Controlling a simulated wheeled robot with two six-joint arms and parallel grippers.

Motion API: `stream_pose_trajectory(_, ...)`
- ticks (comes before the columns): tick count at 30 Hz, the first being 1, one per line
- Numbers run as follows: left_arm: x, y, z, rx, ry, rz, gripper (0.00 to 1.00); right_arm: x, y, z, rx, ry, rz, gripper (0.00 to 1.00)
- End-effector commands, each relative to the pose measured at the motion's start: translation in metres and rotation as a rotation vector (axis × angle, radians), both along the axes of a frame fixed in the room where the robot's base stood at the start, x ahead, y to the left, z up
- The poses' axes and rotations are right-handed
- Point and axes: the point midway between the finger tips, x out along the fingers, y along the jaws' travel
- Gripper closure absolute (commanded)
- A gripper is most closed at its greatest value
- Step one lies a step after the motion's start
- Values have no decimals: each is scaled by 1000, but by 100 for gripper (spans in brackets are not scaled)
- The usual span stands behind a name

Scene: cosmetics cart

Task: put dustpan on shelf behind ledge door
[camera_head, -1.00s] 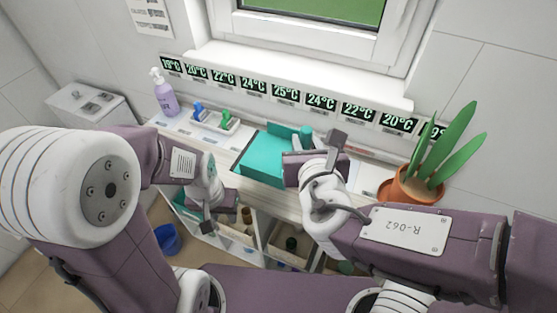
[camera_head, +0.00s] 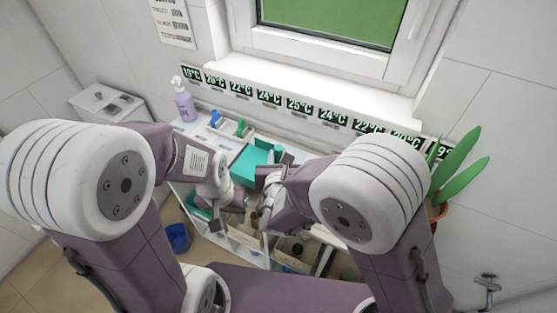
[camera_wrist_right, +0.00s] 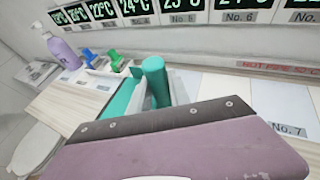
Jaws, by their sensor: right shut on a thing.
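The teal dustpan (camera_head: 250,162) is at the ledge (camera_head: 207,133), below the temperature signs. Its round teal handle (camera_wrist_right: 155,80) stands up behind my finger in the right wrist view. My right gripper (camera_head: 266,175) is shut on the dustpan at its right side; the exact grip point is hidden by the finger. My left gripper (camera_head: 228,207) is low at the front of the cart, left of and below the dustpan. Its jaws are too small and covered to read. Open shelf compartments (camera_head: 246,240) show below the ledge; I cannot make out the ledge door clearly.
A purple pump bottle (camera_head: 185,105) and a tray with blue and green items (camera_head: 228,127) stand left on the ledge. A potted plant (camera_head: 458,170) stands at right, partly behind my right arm. A blue bucket (camera_head: 178,237) is on the floor at lower left.

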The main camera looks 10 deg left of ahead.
Motion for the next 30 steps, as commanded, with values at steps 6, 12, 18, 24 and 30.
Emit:
stream_pose_trajectory(6, 0, 0, -2, 0, 0, 0, 64, 0, 0, -13, 3, -3, 0, 100)
stream_pose_trajectory(12, 0, 0, -5, 0, 0, 0, 64, 0, 0, -15, 3, -3, 0, 100)
stream_pose_trajectory(18, 0, 0, -5, 0, 0, 0, 64, 0, 0, -16, 1, -1, 1, 55)
stream_pose_trajectory(24, 0, 0, -5, 0, 0, 0, 64, 0, 0, -15, 1, -1, 1, 55)
stream_pose_trajectory(30, 0, 0, -2, 0, 0, 0, 64, -10, 0, -8, 4, -2, 3, 55)
